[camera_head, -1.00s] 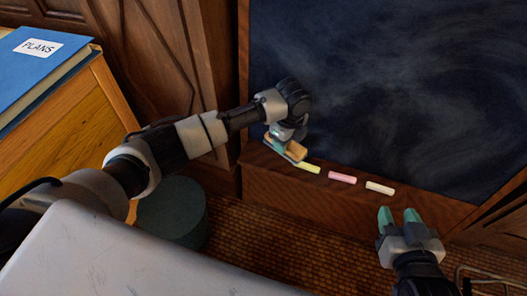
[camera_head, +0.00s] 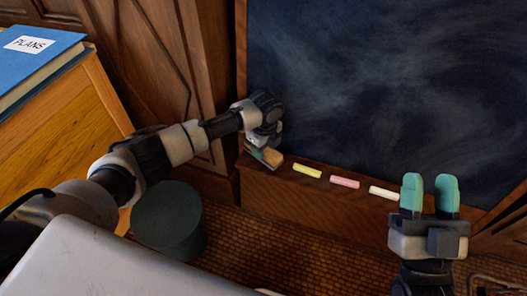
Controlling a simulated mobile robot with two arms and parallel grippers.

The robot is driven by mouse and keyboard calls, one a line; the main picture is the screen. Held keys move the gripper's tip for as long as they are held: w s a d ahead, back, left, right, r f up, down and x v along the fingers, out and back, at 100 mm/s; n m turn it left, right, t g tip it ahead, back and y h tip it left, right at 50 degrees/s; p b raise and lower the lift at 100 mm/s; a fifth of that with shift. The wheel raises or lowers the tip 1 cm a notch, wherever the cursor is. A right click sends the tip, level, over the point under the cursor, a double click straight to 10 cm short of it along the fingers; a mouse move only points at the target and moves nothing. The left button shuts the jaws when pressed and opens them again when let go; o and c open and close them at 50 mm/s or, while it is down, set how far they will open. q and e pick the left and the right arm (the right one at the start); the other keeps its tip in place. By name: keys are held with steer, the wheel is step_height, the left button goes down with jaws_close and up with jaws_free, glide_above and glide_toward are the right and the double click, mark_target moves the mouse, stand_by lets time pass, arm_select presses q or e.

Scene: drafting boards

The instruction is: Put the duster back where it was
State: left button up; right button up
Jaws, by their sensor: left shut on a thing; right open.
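The duster (camera_head: 268,156), with a tan top and a grey lower part, is at the left end of the wooden ledge (camera_head: 290,196) under the blackboard. My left gripper (camera_head: 264,146) is shut on it from above and partly hides it. I cannot tell whether the duster touches the ledge. My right gripper (camera_head: 430,192), with green fingertips, is open and empty. It shows in front of the ledge's right part, near the white chalk.
Yellow chalk (camera_head: 307,171), pink chalk (camera_head: 344,182) and white chalk (camera_head: 383,193) lie in a row on the ledge, right of the duster. The blackboard (camera_head: 380,90) rises behind. A dark green round stool (camera_head: 168,215) stands on the floor. A blue book (camera_head: 38,62) lies on a wooden cabinet at left.

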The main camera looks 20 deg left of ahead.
arm_select(q)
steer(key=shift+f, duration=0.6)
arm_select(e)
steer(key=shift+s+r+t+y, duration=0.4)
steer(key=shift+s+r+t, duration=0.3)
steer(key=shift+t, duration=0.1)
arm_select(q)
steer(key=shift+f, duration=0.15)
steer(key=shift+f, duration=0.15)
steer(key=o, duration=1.1)
steer(key=shift+o, duration=0.2)
